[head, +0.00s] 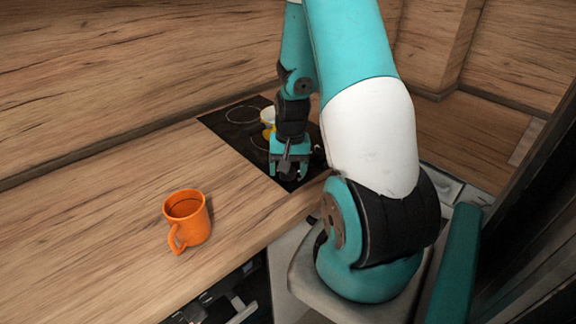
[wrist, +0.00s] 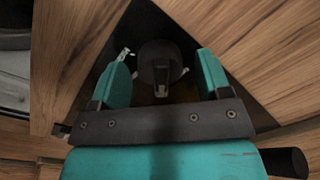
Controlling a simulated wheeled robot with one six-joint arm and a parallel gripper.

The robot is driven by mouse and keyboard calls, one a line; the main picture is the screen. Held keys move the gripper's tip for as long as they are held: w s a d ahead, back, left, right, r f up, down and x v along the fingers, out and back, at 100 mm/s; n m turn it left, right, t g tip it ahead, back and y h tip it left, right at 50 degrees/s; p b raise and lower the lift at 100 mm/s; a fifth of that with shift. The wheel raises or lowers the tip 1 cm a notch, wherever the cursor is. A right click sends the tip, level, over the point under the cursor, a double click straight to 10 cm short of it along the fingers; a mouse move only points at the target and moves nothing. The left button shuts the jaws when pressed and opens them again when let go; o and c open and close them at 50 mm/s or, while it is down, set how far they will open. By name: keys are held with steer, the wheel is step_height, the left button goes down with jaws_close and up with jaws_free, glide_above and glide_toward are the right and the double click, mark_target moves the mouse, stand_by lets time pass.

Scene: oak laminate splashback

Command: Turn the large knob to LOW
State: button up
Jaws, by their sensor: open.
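The large knob (wrist: 160,62) shows in the wrist view as a dark round knob with a raised grip bar, on the black hob surface. My gripper (wrist: 163,72) is open, with one teal finger on each side of the knob and a visible gap to both. I cannot tell how high the fingertips are above it. In the head view my gripper (head: 289,174) points down over the near corner of the black hob (head: 240,134), and it hides the knob there. No LOW marking is readable in either view.
An orange mug (head: 187,220) stands on the wooden counter (head: 110,215), left of the hob. A pale and yellow item (head: 268,117) sits on the hob behind my arm. The wooden splashback (head: 130,60) rises behind. The counter between mug and hob is clear.

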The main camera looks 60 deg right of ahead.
mark_target(291, 169)
steer(key=shift+r, duration=0.1)
step_height(291, 169, up, 17)
steer(key=shift+s+d, duration=0.35)
steer(key=shift+s, duration=0.05)
stand_by(0.4)
steer(key=w+a+r+n+t+y, duration=0.15)
steer(key=a+n, duration=0.35)
steer(key=a, duration=0.6)
steer(key=a+r+n+g, duration=0.15)
steer(key=a+n, duration=0.25)
steer(key=a, duration=0.7)
steer(key=s+a+r+n+y, duration=0.1)
steer(key=s+a+n+y, duration=0.1)
steer(key=s+a+n, duration=0.6)
steer(key=s+a, duration=0.2)
steer(key=a, duration=0.3)
steer(key=shift+s+a+r, duration=0.25)
steer(key=shift+a+r, duration=0.15)
